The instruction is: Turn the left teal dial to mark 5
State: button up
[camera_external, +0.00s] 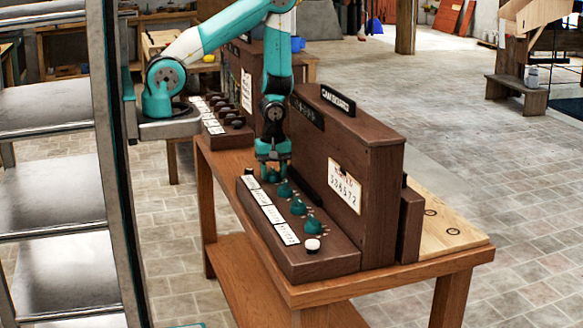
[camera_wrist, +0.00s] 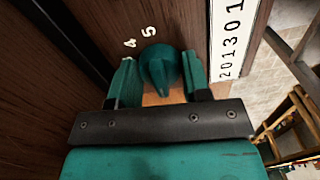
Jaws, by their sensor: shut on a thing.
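The left teal dial (camera_wrist: 158,66) sits between the two fingers of my gripper (camera_wrist: 158,84) in the wrist view. The fingers are shut on its sides. The printed marks 4 (camera_wrist: 129,43) and 5 (camera_wrist: 148,31) show just beyond the dial; other marks are hidden. A ridge on the dial runs toward the bottom of the picture; I cannot tell which mark it reads. In the external view my gripper (camera_external: 273,172) points down at the far end of the dial row and mostly hides this dial.
Other teal dials (camera_external: 298,207) run toward the near end of the brown console (camera_external: 327,264), with a white knob (camera_external: 312,245) there. White label cards (camera_external: 268,212) lie along the left. A tall wooden back panel (camera_external: 380,190) rises close on the right. A metal rack (camera_external: 50,190) stands at left.

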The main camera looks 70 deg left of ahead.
jog(key=m, duration=0.4)
jog(key=shift+b, duration=0.4)
jog(key=m, duration=0.4)
jog(key=shift+m+b, duration=0.35)
jog(key=shift+m, duration=0.05)
jog(key=m, duration=0.3)
jog(key=shift+m, duration=0.3)
jog(key=m+b, duration=0.1)
jog(key=m, duration=0.3)
jog(key=shift+m, duration=0.3)
jog(key=m, duration=0.3)
jog(key=shift+m, duration=0.3)
jog(key=m, duration=0.4)
jog(key=shift+m+b, duration=0.3)
jog(key=shift+b, duration=0.1)
jog(key=m, duration=0.4)
jog(key=shift+w+m+b, duration=0.1)
jog(key=shift+m+b, duration=0.2)
jog(key=shift+m, duration=1.7)
